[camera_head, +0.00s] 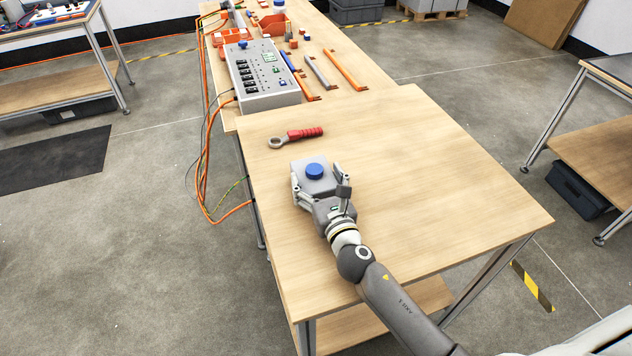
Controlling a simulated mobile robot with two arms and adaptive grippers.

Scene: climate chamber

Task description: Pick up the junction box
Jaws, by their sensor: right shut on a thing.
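The junction box (310,184) is a small grey box with a round blue cap on top. It is over the left part of the near wooden table. My right gripper (318,190) reaches it from the front right and is shut on it, with a finger at each side. The fingers and palm hide part of the box's sides. I cannot tell whether the box touches the table. My left gripper is not in view.
A ring-ended tool with a red handle (305,133) lies just behind the box. A grey control panel (262,75) with switches stands at the back left, with orange cables (208,160) hanging beside it. The table's right half (440,190) is clear.

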